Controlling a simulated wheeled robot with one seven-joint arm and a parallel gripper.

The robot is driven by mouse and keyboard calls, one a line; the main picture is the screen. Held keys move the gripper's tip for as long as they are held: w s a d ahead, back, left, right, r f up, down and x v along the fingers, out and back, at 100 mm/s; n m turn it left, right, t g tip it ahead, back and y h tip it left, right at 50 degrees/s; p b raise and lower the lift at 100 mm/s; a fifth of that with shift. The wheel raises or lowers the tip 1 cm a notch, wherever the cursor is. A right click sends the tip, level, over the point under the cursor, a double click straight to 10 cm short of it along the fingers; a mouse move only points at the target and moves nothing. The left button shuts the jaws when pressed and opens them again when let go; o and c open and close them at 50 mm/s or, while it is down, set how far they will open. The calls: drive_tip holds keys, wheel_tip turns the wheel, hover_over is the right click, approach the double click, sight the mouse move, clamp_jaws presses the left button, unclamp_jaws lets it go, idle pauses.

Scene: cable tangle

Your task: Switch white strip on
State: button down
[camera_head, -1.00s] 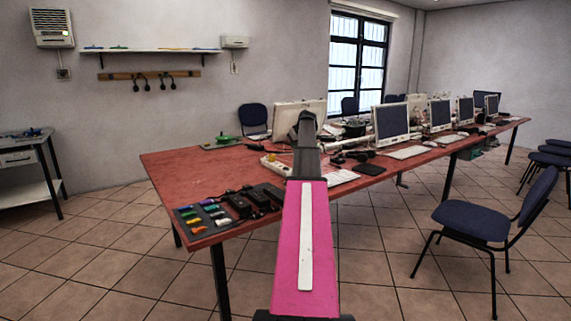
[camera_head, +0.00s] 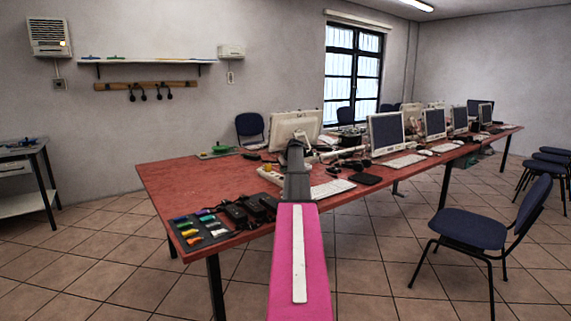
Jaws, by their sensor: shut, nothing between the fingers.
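A white power strip (camera_head: 267,173) lies on the red table, partly hidden behind my gripper; its switch is too small to make out. My dark grey gripper (camera_head: 295,148) is at the end of my pink arm, in the middle of the view. It appears just right of the strip's visible end, shut with nothing in it. I cannot tell whether it touches the strip or how high it is above the table.
The red table (camera_head: 185,181) holds black adapters (camera_head: 247,209) and a tray of coloured pieces (camera_head: 203,231) at its near corner. Monitors (camera_head: 386,132) and keyboards (camera_head: 404,161) stand to the right. A blue chair (camera_head: 470,229) stands at right. The table's left part is mostly clear.

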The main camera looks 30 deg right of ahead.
sight(282, 178)
drive_tip(key=shift+s+f, duration=0.15)
drive_tip(key=shift+f, duration=0.5)
drive_tip(key=shift+s+f, duration=0.15)
drive_tip(key=shift+f, duration=0.5)
